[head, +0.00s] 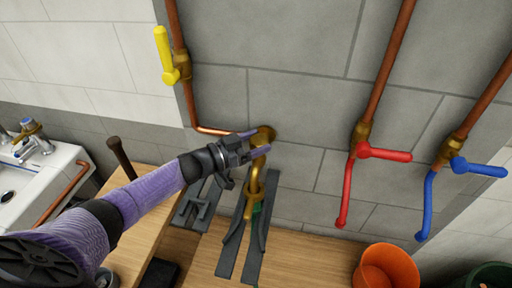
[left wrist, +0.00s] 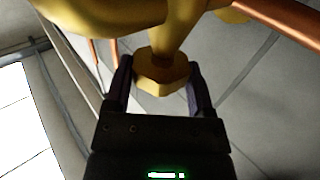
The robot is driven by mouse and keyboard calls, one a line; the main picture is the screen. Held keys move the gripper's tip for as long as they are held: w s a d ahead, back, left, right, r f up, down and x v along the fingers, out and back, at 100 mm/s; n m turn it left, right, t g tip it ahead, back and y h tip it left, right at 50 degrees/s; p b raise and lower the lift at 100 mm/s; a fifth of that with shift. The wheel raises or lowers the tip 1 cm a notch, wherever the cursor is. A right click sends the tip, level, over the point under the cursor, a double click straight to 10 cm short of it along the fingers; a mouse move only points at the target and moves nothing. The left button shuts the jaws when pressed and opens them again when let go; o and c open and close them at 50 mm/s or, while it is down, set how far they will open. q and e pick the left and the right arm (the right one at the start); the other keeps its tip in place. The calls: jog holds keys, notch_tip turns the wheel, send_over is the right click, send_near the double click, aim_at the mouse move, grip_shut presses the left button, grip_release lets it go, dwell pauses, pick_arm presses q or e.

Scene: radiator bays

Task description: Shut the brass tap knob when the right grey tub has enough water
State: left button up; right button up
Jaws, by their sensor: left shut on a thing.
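The brass tap (head: 254,185) comes out of the grey tiled wall, its spout hanging down over the wooden counter. My left gripper (head: 258,142) is at the top of the tap in the head view. In the left wrist view the faceted brass tap knob (left wrist: 160,78) sits between the two dark fingers of my left gripper (left wrist: 160,92), which is shut on it. The fingers partly hide the knob in the head view. No grey tub is in view and I cannot make out any running water. My right gripper is not in view.
Dark grey rails (head: 262,235) lie on the counter (head: 305,255) below the spout. An orange bucket (head: 386,268) stands at the lower right. Red (head: 382,153), blue (head: 478,168) and yellow (head: 163,50) levers sit on copper pipes. A white sink (head: 50,165) is at left.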

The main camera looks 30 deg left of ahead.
pick_arm(q)
jog(key=shift+m+g+h+b, duration=0.3)
jog(key=shift+h+b, duration=0.05)
jog(key=shift+h, duration=0.05)
jog(key=o, duration=1.2)
jog(key=v, duration=1)
jog(key=shift+w, duration=0.1)
jog(key=shift+a, duration=0.1)
